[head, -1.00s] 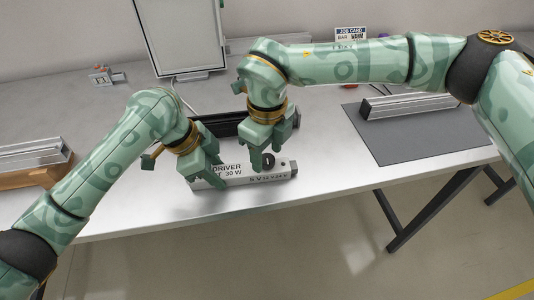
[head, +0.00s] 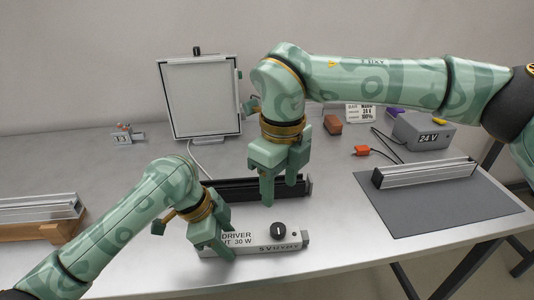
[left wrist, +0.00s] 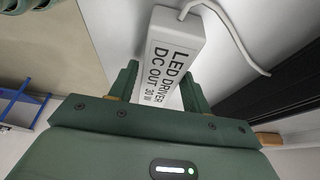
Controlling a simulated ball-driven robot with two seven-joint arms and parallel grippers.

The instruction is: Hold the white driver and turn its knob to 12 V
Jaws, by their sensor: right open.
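The white driver (head: 290,242) lies near the table's front edge, its label reading "DRIVER" and "30 W". My left gripper (head: 216,250) is shut on its left end; the left wrist view shows the driver's labelled body (left wrist: 168,60) between both fingers. The black knob (head: 279,230) stands on the driver's right part, above small voltage markings. Its exact pointer direction is too small to read. My right gripper (head: 281,195) is open and empty, above and behind the knob, apart from it.
A black bar-shaped holder (head: 238,189) lies behind the driver. A white panel (head: 202,97) stands at the back. A grey mat (head: 440,205) bears a metal bar (head: 425,172). A grey box marked 24 V (head: 422,132) and a job card (head: 360,113) stand at the back right.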

